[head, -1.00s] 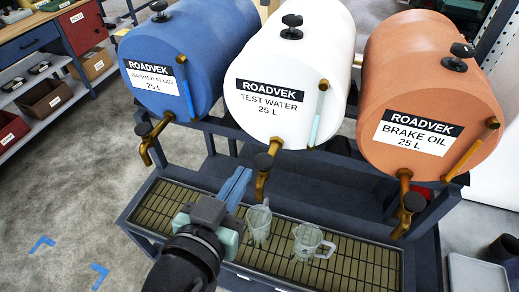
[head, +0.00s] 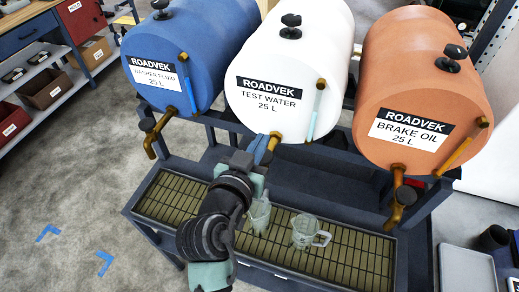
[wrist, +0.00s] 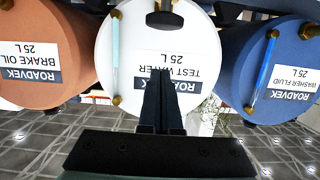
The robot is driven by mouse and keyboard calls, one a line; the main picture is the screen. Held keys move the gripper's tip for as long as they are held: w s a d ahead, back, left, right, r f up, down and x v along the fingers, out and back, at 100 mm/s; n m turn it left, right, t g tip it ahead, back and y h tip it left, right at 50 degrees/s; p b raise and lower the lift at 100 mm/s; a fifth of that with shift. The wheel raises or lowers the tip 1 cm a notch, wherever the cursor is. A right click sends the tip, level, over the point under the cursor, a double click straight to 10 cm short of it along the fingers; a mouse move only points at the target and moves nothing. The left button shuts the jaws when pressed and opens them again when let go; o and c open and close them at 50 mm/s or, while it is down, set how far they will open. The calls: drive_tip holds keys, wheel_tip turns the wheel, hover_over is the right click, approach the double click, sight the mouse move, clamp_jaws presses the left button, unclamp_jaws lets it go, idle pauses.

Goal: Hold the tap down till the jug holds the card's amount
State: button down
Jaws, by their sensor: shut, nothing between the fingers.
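The white TEST WATER drum (head: 290,70) stands between the two other drums. Its brass tap (head: 276,136) is mostly hidden behind my gripper in the head view; its black handle (wrist: 167,20) shows in the upside-down wrist view. My gripper (head: 267,145) is shut and empty in front of the drum's lower face. In the wrist view its fingertips (wrist: 163,74) lie over the label, apart from the handle in the picture; contact cannot be told. A clear jug (head: 259,216) stands on the grille below, partly behind my arm. A second clear jug (head: 305,232) stands right of it. I see no card.
The blue WASHER FLUID drum (head: 172,65) with its tap (head: 152,135) is left; the orange BRAKE OIL drum (head: 420,90) with its tap (head: 400,200) is right. The slatted drip tray (head: 350,255) has bare room right of the jugs. A grey tray (head: 466,272) lies at lower right.

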drive_tip(key=shift+f, duration=2)
drive_tip(key=shift+s+f, duration=0.1)
